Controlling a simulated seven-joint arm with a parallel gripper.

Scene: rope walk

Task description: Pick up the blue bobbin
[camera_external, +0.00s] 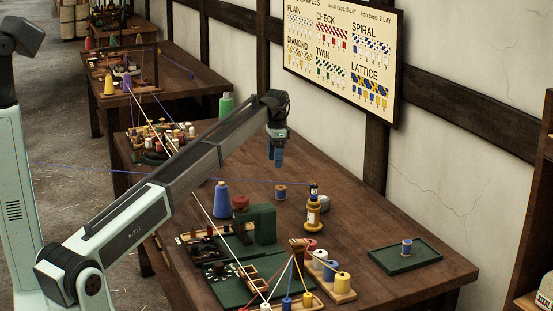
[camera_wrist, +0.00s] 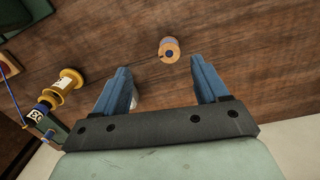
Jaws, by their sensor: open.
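A small bobbin (camera_external: 280,192) with wooden ends and blue thread stands upright on the table, left of a brass post device. In the wrist view the same bobbin (camera_wrist: 169,50) shows from above as a tan disc with a bluish centre, just beyond the fingertips. A second blue bobbin (camera_external: 407,248) stands on a green tray (camera_external: 378,259) at the right. My gripper (camera_external: 277,164) hangs pointing down above the first bobbin and apart from it. In the wrist view its blue fingers (camera_wrist: 159,66) are spread with nothing held between them.
The brass post device (camera_external: 313,215) stands close by, also in the wrist view (camera_wrist: 65,86). A blue thread cone (camera_external: 221,200) stands left, with a thread running rightward past the bobbin. A green machine (camera_external: 260,225) and a spool rack (camera_external: 335,282) are nearer the camera.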

